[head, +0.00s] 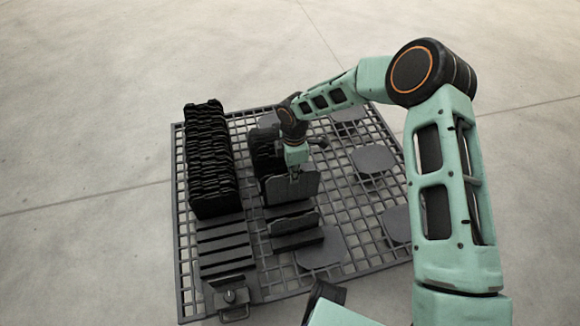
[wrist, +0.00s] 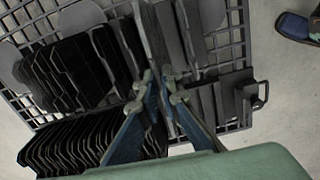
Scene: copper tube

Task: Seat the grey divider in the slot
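A grey divider (head: 291,188) stands upright under my gripper (head: 296,171) in the head view, over the right-hand row of slots. In the wrist view my gripper (wrist: 160,92) has its two fingers closed on the top edge of this thin grey divider (wrist: 150,40), seen nearly edge-on. The slotted rack (head: 226,250) shows bare slots at the front left. The divider's lower edge is hidden, so I cannot tell whether it is in a slot.
Black dividers (head: 207,160) fill a long row at the left; more black dividers (head: 263,150) stand behind my gripper. Flat grey pads (head: 375,159) lie on the grid (head: 350,215) at the right. A clamp-like fitting (head: 231,297) is at the front.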

